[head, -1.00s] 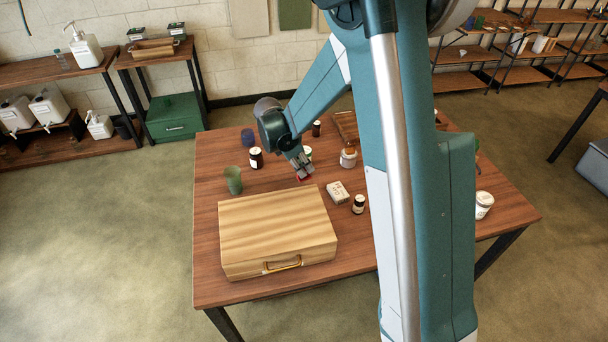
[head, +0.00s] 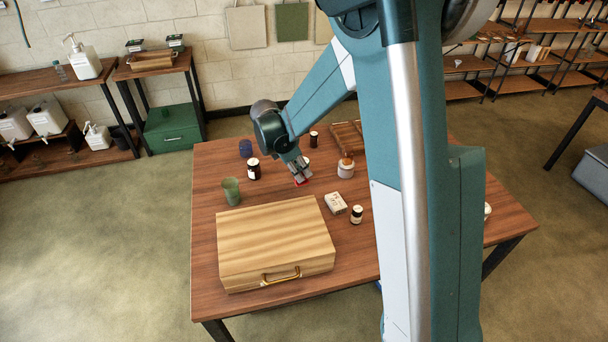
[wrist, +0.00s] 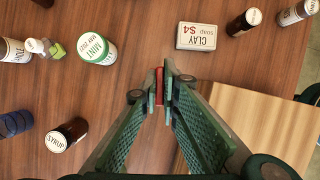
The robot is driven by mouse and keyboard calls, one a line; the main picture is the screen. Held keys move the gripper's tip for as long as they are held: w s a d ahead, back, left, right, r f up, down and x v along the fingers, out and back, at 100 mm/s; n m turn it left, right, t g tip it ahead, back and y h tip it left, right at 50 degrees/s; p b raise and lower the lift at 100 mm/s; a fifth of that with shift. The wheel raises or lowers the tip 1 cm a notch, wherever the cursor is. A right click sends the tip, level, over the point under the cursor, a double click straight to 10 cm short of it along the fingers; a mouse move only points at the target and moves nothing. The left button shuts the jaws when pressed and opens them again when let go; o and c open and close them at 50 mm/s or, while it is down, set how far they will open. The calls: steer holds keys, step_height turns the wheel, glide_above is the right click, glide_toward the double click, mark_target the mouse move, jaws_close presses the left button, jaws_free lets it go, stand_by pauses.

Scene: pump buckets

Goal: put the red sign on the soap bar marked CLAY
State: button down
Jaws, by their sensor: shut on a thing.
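My gripper (head: 300,178) is shut on the small red sign (wrist: 159,86), which sits between the fingertips (wrist: 160,92) in the wrist view. A bit of the red sign also shows under the fingers in the head view (head: 301,182). The soap bar (wrist: 197,36) is a pale block marked CLAY and $4. It lies flat on the table, above and right of the fingertips in the wrist view. In the head view the soap bar (head: 336,203) is right of and nearer than my gripper, apart from it. Most of the sign is hidden by the fingers.
A brown bottle (head: 356,214) stands close to the soap bar. A large wooden case (head: 275,245) lies nearer on the table (head: 205,270).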

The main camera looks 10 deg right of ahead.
steer(key=s+d+r+m+p, duration=0.2)
steer(key=s+d, duration=0.4)
steer(key=d, duration=0.6)
steer(key=shift+r+g, duration=0.4)
steer(key=shift+r, duration=0.25)
steer(key=shift+f, duration=0.1)
glide_toward(342, 200)
steer(key=shift+w+d, duration=0.15)
steer(key=shift+d, duration=0.6)
steer(key=shift+f+b, duration=0.45)
steer(key=shift+f, duration=1.4)
steer(key=shift+f, duration=0.2)
steer(key=c, duration=2.6)
jaws_free()
